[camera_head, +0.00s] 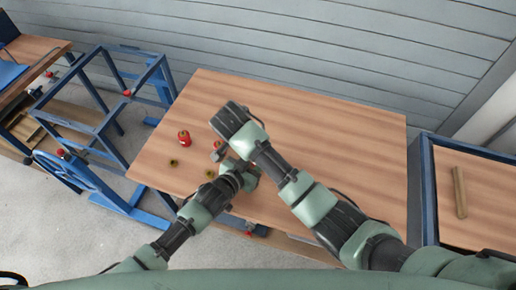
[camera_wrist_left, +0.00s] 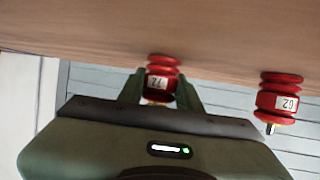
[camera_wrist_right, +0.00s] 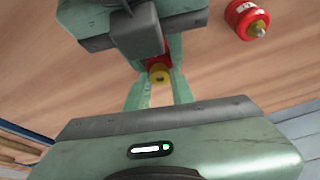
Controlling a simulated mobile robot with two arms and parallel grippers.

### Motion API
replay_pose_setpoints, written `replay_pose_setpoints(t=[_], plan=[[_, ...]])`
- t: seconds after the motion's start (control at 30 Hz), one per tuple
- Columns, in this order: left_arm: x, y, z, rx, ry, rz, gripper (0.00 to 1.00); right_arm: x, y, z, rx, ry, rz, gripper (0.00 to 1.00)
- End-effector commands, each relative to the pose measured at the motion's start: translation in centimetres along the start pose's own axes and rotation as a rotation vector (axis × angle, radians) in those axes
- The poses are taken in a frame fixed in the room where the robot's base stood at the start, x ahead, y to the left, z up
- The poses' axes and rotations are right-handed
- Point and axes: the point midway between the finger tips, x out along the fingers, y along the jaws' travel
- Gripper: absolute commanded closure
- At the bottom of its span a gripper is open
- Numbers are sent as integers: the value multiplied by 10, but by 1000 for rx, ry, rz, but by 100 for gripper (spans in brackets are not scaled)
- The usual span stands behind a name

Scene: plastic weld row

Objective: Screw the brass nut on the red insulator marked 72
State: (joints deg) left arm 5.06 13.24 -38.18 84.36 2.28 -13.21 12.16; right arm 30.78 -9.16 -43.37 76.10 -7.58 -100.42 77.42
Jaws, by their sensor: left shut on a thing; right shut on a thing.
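The red ribbed insulator marked 72 (camera_wrist_left: 160,83) stands on the table, between the fingers of my left gripper (camera_wrist_left: 158,90), which is shut on it. In the head view it is mostly hidden by my arms. My right gripper (camera_wrist_right: 158,82) is shut on a brass nut (camera_wrist_right: 160,75), over the end of the held red insulator (camera_wrist_right: 156,61). I cannot tell whether the nut is on the threads. A second red insulator, marked 62 (camera_wrist_left: 279,100), stands apart with its bare brass stud showing; it also shows in the head view (camera_head: 184,138).
Two loose brass nuts, one at the left (camera_head: 173,162) and one nearer my left arm (camera_head: 210,174), lie on the wooden table (camera_head: 330,130). The table's right side is clear. Blue metal frames (camera_head: 110,100) stand left; another bench (camera_head: 485,190) stands right.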

Motion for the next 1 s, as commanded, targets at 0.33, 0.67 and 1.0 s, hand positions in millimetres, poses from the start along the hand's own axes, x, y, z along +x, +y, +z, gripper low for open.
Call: replay_pose_setpoints(t=[0.33,0.67,1.0], plan=[[0,0,0,-1,0,1,100,0,0,0,105,3,45,100],[0,0,0,-1,0,0,100,0,0,0,103,3,43,55],[0,0,0,-1,0,1,100,-23,-1,-10,104,2,40,55]])
